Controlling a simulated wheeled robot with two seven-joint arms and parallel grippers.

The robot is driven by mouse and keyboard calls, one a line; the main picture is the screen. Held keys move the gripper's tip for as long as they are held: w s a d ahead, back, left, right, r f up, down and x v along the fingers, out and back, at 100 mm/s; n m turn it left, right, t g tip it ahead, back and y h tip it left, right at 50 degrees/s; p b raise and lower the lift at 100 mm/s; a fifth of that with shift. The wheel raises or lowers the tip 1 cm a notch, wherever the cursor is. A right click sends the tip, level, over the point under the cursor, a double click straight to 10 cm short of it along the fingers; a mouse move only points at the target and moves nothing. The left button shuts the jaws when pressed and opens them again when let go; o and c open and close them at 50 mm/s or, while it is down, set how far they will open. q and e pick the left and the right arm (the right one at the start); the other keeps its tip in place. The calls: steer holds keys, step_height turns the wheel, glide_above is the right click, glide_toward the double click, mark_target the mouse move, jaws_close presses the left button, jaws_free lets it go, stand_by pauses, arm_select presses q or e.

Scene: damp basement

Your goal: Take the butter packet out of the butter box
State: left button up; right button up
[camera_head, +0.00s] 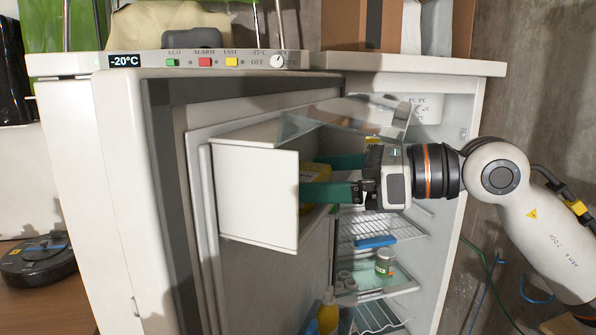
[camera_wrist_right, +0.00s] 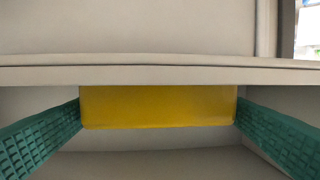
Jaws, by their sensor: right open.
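The butter box (camera_head: 255,195) is a white bin on the inside of the open fridge door, with its clear lid (camera_head: 345,115) raised. The yellow butter packet (camera_head: 312,170) lies inside it, mostly hidden in the head view by the box's side and my fingers. My right gripper (camera_head: 312,180) reaches into the box from the right, its two teal fingers open. In the right wrist view, the packet (camera_wrist_right: 158,107) lies between the fingertips, one at each end. The gap at each end looks very small; I cannot tell whether they touch. My left gripper is not in view.
The fridge interior on the right has wire shelves (camera_head: 385,230), a jar (camera_head: 384,263) and a blue item (camera_head: 375,241). A yellow bottle (camera_head: 327,318) stands low in the door. A cardboard box (camera_head: 350,25) is on the fridge top. A pale ledge (camera_wrist_right: 160,75) crosses the wrist view above the packet.

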mark_target(316, 172)
steer(key=p+x, duration=0.1)
steer(key=x, duration=0.2)
steer(key=shift+w, duration=0.1)
steer(key=shift+w+a, duration=0.1)
steer(key=shift+a, duration=0.1)
steer(key=shift+f, duration=0.1)
steer(key=shift+d, duration=0.15)
steer(key=c, duration=0.6)
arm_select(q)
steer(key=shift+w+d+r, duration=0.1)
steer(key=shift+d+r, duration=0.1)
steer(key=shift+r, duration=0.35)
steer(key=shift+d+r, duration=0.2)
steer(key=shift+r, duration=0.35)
arm_select(e)
steer(key=shift+c, duration=1)
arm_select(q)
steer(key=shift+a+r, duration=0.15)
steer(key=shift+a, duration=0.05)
arm_select(e)
steer(key=shift+r, duration=0.35)
